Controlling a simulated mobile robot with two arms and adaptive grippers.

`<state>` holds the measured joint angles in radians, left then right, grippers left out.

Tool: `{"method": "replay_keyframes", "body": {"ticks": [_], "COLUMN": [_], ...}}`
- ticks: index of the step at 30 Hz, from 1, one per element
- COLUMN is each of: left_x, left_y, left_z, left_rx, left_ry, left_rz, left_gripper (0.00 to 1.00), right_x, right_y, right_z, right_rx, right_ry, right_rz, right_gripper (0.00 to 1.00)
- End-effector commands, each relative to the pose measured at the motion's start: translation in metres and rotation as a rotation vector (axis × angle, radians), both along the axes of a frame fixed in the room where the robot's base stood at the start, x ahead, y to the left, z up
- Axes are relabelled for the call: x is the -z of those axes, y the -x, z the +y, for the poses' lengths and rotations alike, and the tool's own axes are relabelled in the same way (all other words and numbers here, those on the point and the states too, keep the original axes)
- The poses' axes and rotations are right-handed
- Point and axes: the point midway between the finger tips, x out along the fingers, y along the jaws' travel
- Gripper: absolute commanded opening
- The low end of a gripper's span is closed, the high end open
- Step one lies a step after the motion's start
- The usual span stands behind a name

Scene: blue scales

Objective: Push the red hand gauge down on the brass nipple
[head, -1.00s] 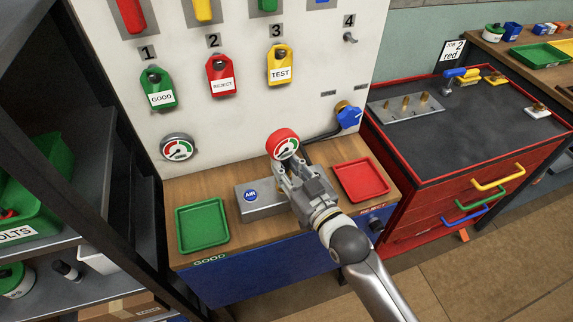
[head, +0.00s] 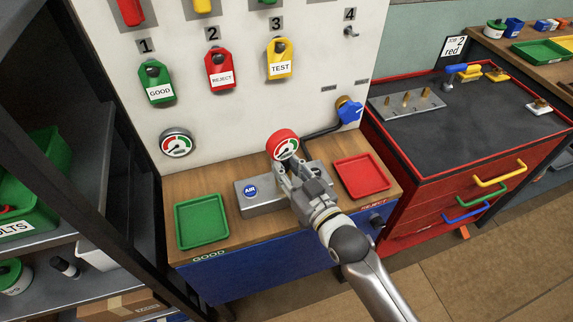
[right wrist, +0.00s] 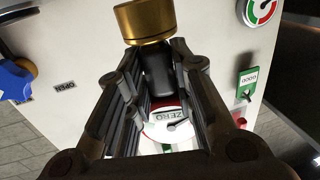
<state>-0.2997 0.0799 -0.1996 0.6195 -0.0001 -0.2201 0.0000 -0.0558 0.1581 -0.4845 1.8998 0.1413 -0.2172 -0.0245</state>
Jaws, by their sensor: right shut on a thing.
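The red hand gauge (head: 283,145) is upright, with its round white, green and red dial facing me. My right gripper (head: 286,172) is shut on its stem, below the dial, over the grey AIR box (head: 250,206). In the right wrist view the dial (right wrist: 170,128) and the black stem (right wrist: 157,82) show between the fingers. A wide brass cylinder (right wrist: 145,20) is at the stem's lower end. I cannot tell whether it is the gauge's own fitting or the nipple. The nipple is not clearly visible in the head view. My left gripper is out of view.
A green tray (head: 202,222) lies left of the box and a red tray (head: 362,176) right of it. The white panel behind bears a fixed gauge (head: 176,143), a blue valve handle (head: 350,112) and hanging tags. A dark shelf unit stands at the left.

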Motion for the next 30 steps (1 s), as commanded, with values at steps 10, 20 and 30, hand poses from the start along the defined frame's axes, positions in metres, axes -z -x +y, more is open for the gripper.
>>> {"method": "replay_keyframes", "body": {"ticks": [10, 20, 30], "left_x": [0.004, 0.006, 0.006], "left_y": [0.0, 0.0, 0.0], "left_z": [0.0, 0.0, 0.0], "left_rx": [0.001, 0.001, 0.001], "left_ry": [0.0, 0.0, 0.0], "left_rz": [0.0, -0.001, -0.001], "left_gripper": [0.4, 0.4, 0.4], "right_x": [0.005, 0.01, 0.01], "right_y": [0.0, 0.0, 0.0], "right_z": [0.0, 0.0, 0.0], "right_rx": [0.0, 0.0, 0.0], "right_ry": [-0.002, -0.002, -0.002], "right_rz": [-0.003, -0.003, -0.003], "right_gripper": [0.0, 0.0, 0.48]}}
